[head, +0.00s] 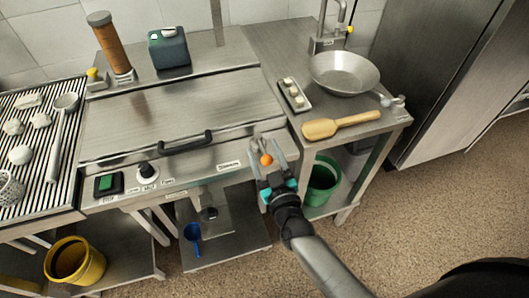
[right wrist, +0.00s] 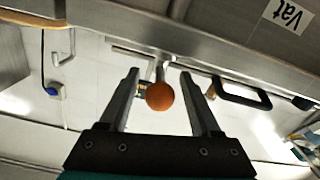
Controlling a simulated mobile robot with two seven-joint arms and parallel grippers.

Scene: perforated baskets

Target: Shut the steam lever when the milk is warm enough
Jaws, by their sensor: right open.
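The steam lever (head: 267,160) shows as an orange ball knob at the front edge of the steel vat (head: 150,110). In the right wrist view the knob (right wrist: 160,97) sits on a thin metal stem. My right gripper (head: 268,150) is open, with one finger on each side of the knob. In the right wrist view a gap shows between the knob and each finger. The vat's lid is down with a black handle (head: 185,143), so any milk is hidden. My left gripper is in neither view.
A black dial (head: 147,171) and a green switch (head: 107,183) sit on the vat's front panel. To the right, a counter holds a steel bowl (head: 344,74) and a wooden paddle (head: 340,125). A green bucket (head: 323,180) stands below it. Open floor lies at front right.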

